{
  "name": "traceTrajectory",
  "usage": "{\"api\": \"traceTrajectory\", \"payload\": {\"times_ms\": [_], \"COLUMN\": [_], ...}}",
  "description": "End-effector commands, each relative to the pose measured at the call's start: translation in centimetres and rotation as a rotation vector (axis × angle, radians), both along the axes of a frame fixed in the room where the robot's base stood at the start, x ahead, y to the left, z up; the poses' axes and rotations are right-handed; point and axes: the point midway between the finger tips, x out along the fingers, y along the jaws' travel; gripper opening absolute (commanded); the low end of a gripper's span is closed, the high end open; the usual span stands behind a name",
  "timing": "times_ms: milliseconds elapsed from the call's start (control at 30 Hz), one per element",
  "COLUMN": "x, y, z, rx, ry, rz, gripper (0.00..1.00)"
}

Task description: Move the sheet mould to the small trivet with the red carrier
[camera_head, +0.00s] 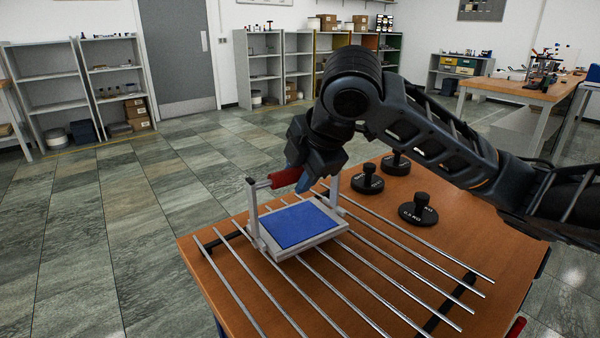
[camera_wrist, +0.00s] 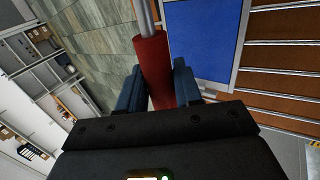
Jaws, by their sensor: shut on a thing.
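The red carrier has a red grip (camera_head: 285,178) on a bar between two grey uprights. My gripper (camera_head: 299,181) is shut on this red grip, which also shows between its blue fingers in the wrist view (camera_wrist: 153,62). Below the grip is the sheet mould, a flat grey frame with a blue top (camera_head: 290,225); the blue face also shows in the wrist view (camera_wrist: 205,38). The mould looks level, at the left part of a rack of metal rods (camera_head: 318,303). I cannot tell whether it touches the rods. I cannot tell which thing is the small trivet.
The rods lie across a wooden table (camera_head: 470,240) on black cross supports. Three black weights (camera_head: 418,210) stand behind the rods at the right, near my arm. The rods to the right of the mould are bare. Shelves (camera_head: 55,90) stand far off.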

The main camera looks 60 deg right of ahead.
Motion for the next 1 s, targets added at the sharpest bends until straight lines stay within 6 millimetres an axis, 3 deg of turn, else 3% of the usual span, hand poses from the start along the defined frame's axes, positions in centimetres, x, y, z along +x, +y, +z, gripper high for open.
{"api": "traceTrajectory", "payload": {"times_ms": [1000], "x": [0.0], "y": [0.0], "z": [-1.3], "rx": [0.0], "ry": [-0.002], "rz": [-0.001], "gripper": [0.0]}}
